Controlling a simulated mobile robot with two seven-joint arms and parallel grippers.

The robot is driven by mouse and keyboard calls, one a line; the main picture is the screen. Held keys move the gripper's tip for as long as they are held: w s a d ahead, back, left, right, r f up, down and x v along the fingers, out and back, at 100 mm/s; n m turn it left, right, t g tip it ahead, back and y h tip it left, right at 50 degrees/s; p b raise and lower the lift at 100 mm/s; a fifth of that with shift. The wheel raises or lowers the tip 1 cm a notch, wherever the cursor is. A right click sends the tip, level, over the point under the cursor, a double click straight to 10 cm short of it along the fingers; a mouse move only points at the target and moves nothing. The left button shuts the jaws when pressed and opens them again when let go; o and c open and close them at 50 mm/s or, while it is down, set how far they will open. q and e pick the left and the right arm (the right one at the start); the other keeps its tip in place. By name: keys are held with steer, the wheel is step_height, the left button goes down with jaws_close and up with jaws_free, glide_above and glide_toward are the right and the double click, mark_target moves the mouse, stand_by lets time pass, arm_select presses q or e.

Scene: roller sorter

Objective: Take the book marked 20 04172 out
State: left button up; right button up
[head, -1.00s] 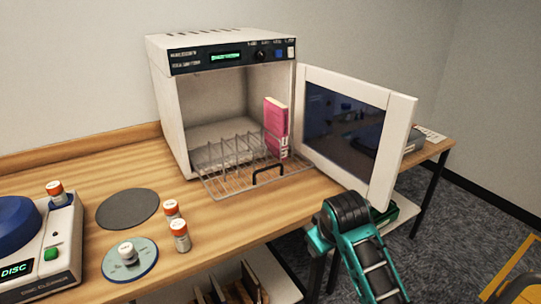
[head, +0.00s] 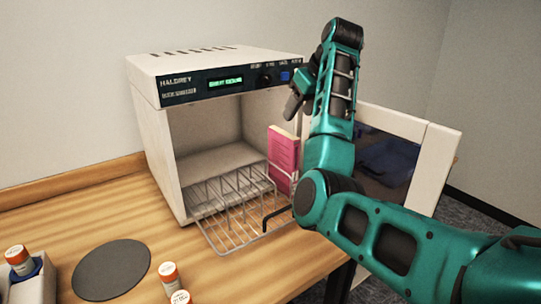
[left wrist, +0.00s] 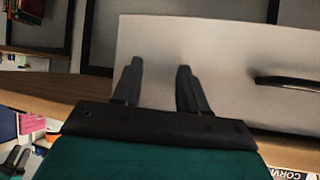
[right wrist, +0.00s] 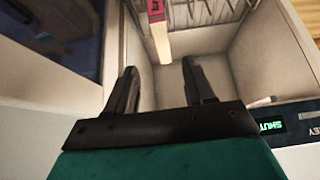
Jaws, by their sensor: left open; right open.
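A pink-red book (head: 283,155) stands upright at the right end of the wire rack (head: 232,225) in the open white box (head: 160,150). Its marking is too small to read. Part of the book shows at the top of the right wrist view (right wrist: 158,35). My right gripper (head: 296,97) is open and empty, high at the box's front right. In its wrist view the fingers (right wrist: 161,72) point into the box, apart from the book. My left gripper shows only in its wrist view (left wrist: 159,67), open and empty before a pale panel (left wrist: 220,60).
The box door (head: 425,165) stands open to the right, partly behind my right arm. The rack, with a black handle (head: 268,212), juts out of the box. A dark round mat (head: 110,270) and orange-capped bottles (head: 168,272) are at front left. The wood between mat and rack is clear.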

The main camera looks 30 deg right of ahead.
mark_target(285, 133)
steer(key=shift+w+f, duration=0.2)
steer(key=shift+w, duration=0.1)
steer(key=x, duration=0.6)
steer(key=shift+a+f, duration=0.1)
steer(key=shift+f, duration=0.1)
steer(key=x, duration=0.4)
steer(key=shift+w+a+f+p, duration=0.2)
steer(key=shift+a+f+p, duration=0.05)
steer(key=shift+p, duration=0.1)
arm_select(q)
steer(key=shift+s+r, duration=0.1)
steer(key=shift+s, duration=0.35)
arm_select(e)
steer(key=shift+w+f, duration=0.25)
steer(key=shift+f, duration=0.15)
arm_select(q)
steer(key=shift+s, duration=0.25)
arm_select(e)
jaws_close()
